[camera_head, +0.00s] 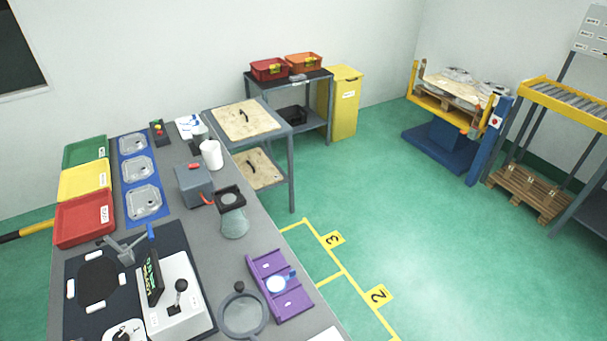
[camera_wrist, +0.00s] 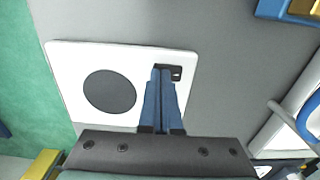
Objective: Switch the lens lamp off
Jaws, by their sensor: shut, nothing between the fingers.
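In the wrist view a white plate (camera_wrist: 70,62) with rounded corners lies on the grey bench and carries a dark grey disc (camera_wrist: 109,91). A small black switch (camera_wrist: 176,73) with a light mark sits near its upper right corner. My gripper (camera_wrist: 162,70) has its blue fingers together and empty, with the tips over the left part of the switch; whether they touch it I cannot tell. The disc looks dark, with no visible glow. In the head view my gripper is not seen, and I cannot tell for sure which object is the lens lamp.
The bench edge and green floor lie left of the plate in the wrist view. In the head view the bench holds a purple fixture (camera_head: 264,268), a round dark-rimmed object (camera_head: 222,317), a grey box (camera_head: 194,186) and red, yellow and green trays (camera_head: 85,219).

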